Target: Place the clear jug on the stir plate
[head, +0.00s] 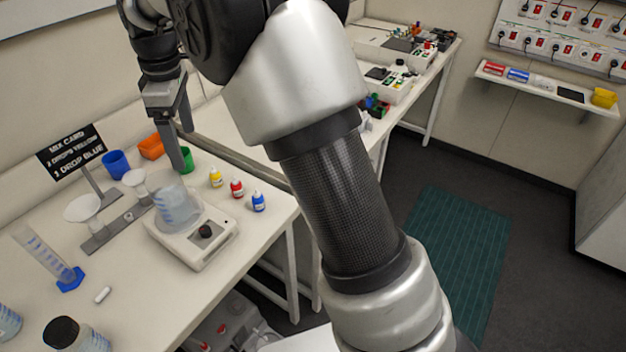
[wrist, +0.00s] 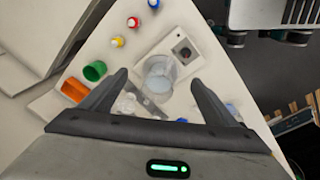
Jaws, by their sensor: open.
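The clear jug (head: 177,209), a see-through beaker with blue marks, stands upright on the back part of the white stir plate (head: 212,250). In the wrist view the jug (wrist: 158,82) shows between the fingers, and the stir plate (wrist: 190,42) with its dark knob lies beyond it. My gripper (head: 181,150) is open and empty, above and behind the jug in the head view. The fingers look apart from the jug. No part of the jug's rim is held.
Yellow, red and blue dropper bottles (head: 237,188) stand right of the plate. Green, orange and blue cups (head: 116,163) are behind. A funnel stand (head: 98,238) is close on the left, with a graduated cylinder (head: 45,255) farther left. The bench's front right corner is clear.

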